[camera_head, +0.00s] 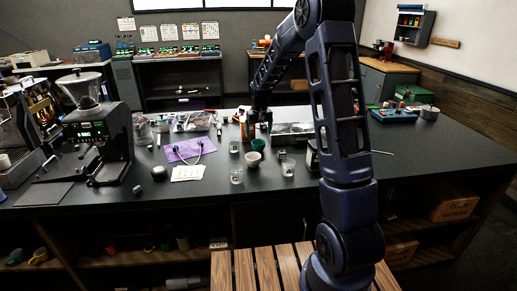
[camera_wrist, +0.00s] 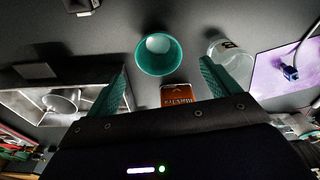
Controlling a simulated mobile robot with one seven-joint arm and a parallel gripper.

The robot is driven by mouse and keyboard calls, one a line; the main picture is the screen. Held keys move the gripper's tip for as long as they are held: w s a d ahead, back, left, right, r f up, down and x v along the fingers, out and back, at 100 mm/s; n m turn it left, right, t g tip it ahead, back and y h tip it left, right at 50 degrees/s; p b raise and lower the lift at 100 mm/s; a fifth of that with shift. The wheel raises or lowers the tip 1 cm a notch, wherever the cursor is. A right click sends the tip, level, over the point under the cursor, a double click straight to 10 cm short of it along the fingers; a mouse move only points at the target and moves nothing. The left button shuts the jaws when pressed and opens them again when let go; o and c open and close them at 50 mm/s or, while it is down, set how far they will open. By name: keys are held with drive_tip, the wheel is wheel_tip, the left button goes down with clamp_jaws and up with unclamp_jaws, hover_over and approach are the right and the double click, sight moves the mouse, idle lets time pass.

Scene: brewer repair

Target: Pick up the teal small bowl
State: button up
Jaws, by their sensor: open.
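The teal small bowl (camera_wrist: 158,55) stands on the dark counter in the wrist view, just beyond and between my open fingertips, apart from both. In the head view the teal bowl (camera_head: 258,145) is a small shape right behind a white cup (camera_head: 253,159). My gripper (camera_wrist: 165,80) shows two teal fingers spread apart with nothing held. In the head view my gripper (camera_head: 258,118) hangs over the counter behind the bowl, partly dark and hard to make out.
A clear glass (camera_wrist: 228,50) stands beside one finger, and an orange-brown box (camera_wrist: 177,92) lies between the fingers' bases. A metal tray (camera_head: 292,128) is to the right of the bowl. A purple sheet (camera_head: 189,150) with a cable and a coffee grinder (camera_head: 105,140) are to the left.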

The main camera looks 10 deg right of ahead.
sight(259, 143)
drive_tip(key=f, duration=0.7)
drive_tip(key=shift+w+f, duration=0.15)
drive_tip(key=shift+w, duration=0.15)
drive_tip(key=c, duration=1.1)
